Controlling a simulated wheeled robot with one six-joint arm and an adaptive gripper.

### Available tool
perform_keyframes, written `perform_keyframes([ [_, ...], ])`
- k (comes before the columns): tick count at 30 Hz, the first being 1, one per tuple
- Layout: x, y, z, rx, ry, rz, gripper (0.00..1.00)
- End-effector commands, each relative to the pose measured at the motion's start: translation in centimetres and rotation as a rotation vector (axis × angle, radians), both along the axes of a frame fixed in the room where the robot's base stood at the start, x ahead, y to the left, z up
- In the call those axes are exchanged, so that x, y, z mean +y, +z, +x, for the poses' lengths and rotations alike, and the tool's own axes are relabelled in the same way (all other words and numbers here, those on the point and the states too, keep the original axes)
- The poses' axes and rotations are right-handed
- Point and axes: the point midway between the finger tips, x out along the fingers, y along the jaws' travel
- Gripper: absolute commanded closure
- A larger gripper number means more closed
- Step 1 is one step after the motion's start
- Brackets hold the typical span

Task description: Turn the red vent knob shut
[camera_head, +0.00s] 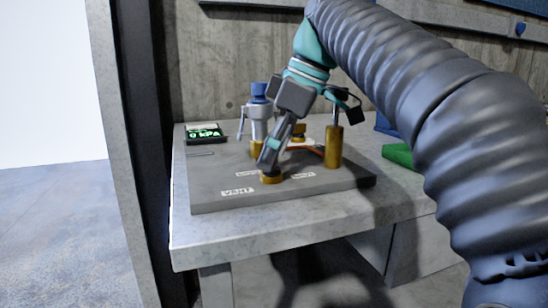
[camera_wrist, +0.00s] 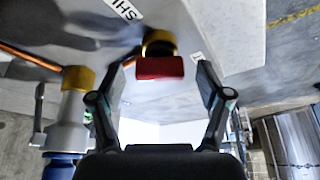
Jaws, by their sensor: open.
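The red vent knob (camera_wrist: 160,68) shows in the wrist view as a red bar on a brass base (camera_wrist: 159,43). In the head view the brass base (camera_head: 271,178) stands on the grey panel (camera_head: 215,176), near the "VENT" label (camera_head: 237,191); my gripper hides the red part there. My gripper (camera_head: 270,160) reaches down over the knob. In the wrist view my open fingers (camera_wrist: 162,68) are on either side of the red bar, with gaps showing. Whether they reach down to its level is hard to tell.
A brass cylinder (camera_head: 334,148) with an upright rod stands to the right of my gripper. A grey and blue fitting (camera_head: 258,118) stands behind it. A display (camera_head: 205,133) reading 0 kPA sits at the panel's back left. A green object (camera_head: 400,155) lies right of the panel.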

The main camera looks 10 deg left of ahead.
Motion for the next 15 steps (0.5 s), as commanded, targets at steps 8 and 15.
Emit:
perform_keyframes([
  [8,0.07,-0.11,0.01,-0.001,0.0,0.0,0.23],
  [15,0.05,-0.12,0.01,0.0,0.0,0.0,0.8],
])
